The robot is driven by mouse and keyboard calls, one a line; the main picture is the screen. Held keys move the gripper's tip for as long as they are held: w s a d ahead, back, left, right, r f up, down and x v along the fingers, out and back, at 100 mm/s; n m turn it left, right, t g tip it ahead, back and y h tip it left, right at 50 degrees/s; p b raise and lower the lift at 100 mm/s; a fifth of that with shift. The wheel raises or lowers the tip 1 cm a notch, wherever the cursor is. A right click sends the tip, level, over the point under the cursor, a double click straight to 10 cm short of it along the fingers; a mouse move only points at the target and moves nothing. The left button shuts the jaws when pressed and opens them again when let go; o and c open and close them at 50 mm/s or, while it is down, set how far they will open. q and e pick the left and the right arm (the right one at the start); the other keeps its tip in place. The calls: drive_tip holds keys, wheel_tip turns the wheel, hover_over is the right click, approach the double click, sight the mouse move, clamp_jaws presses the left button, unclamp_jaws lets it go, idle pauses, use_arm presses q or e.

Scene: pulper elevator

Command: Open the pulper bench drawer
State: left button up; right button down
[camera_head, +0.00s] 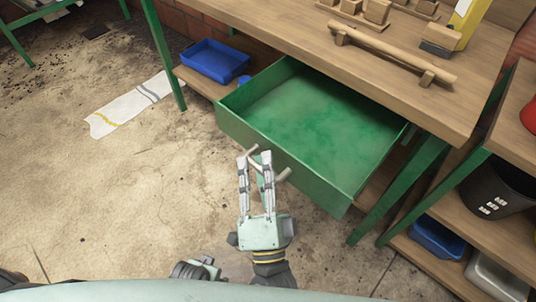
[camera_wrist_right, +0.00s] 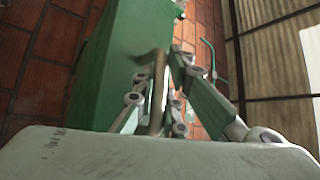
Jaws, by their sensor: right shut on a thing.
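The green drawer (camera_head: 312,128) of the wooden bench (camera_head: 345,65) is pulled well out, and its empty inside shows in the head view. A pale bar handle (camera_head: 283,175) sits on its front. My right gripper (camera_head: 254,153) is at the handle, with its fingers closed around it. In the right wrist view the handle (camera_wrist_right: 157,95) runs between the fingers, beside the green drawer front (camera_wrist_right: 105,65). My left gripper (camera_head: 195,270) shows only in part at the bottom of the head view, and its fingers cannot be made out.
A blue tray (camera_head: 215,60) sits on the low shelf left of the drawer. A striped cloth (camera_head: 130,105) lies on the floor. A second shelf unit at the right holds a black bin (camera_head: 497,188). The floor left of the drawer is mostly clear.

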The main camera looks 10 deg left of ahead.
drive_tip(key=shift+f, duration=0.2)
drive_tip(key=c, duration=2.1)
unclamp_jaws()
drive_tip(key=shift+r, duration=0.1)
drive_tip(key=v, duration=1.2)
drive_tip(key=shift+s, duration=0.1)
